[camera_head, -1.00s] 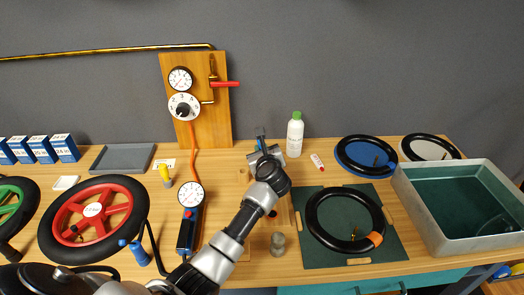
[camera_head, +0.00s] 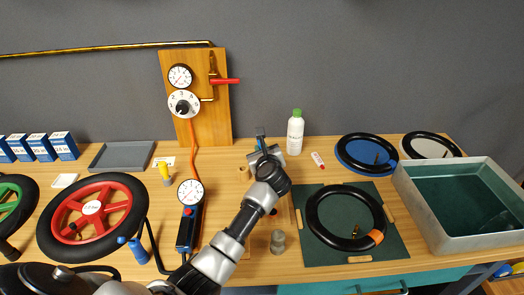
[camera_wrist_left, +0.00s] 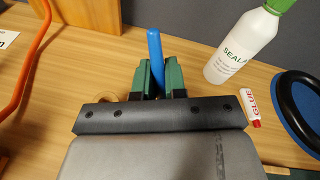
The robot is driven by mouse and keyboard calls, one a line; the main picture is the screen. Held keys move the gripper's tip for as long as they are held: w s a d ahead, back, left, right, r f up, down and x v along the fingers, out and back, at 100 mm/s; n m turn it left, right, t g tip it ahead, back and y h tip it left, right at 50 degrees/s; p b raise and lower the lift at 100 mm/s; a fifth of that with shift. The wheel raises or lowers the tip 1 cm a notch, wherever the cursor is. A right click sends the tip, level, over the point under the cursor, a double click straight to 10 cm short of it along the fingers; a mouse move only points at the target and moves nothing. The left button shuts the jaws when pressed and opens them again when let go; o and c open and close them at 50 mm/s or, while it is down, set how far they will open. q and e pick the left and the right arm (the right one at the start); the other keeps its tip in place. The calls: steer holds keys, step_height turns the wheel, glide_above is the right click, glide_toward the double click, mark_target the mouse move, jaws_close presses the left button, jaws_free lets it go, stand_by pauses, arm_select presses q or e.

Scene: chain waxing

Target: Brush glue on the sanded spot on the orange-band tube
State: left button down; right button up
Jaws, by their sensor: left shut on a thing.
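The orange-band tube (camera_head: 313,222) is a black ring lying on a dark green mat at the right of the bench. Its orange band (camera_head: 376,236) is at the lower right of the ring. I cannot make out a sanded spot. My left gripper (camera_head: 262,145) is over the middle of the bench, left of the mat and apart from the tube. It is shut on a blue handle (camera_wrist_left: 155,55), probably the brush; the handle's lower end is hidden. A small white and red glue tube (camera_head: 317,159) lies right of the gripper, also in the left wrist view (camera_wrist_left: 250,108). My right gripper is not in view.
A white sealant bottle (camera_head: 295,133) with a green cap stands just right of my gripper. A grey metal weight (camera_head: 278,242) stands left of the mat (camera_head: 395,250). A grey basin (camera_head: 448,245) is at the right. A gauge pump (camera_head: 190,195) and red wheel (camera_head: 125,190) are at the left.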

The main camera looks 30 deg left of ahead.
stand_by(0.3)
arm_select(q)
step_height(320, 180, up, 7)
steer(key=p, duration=0.6)
steer(key=shift+f, duration=0.1)
stand_by(0.7)
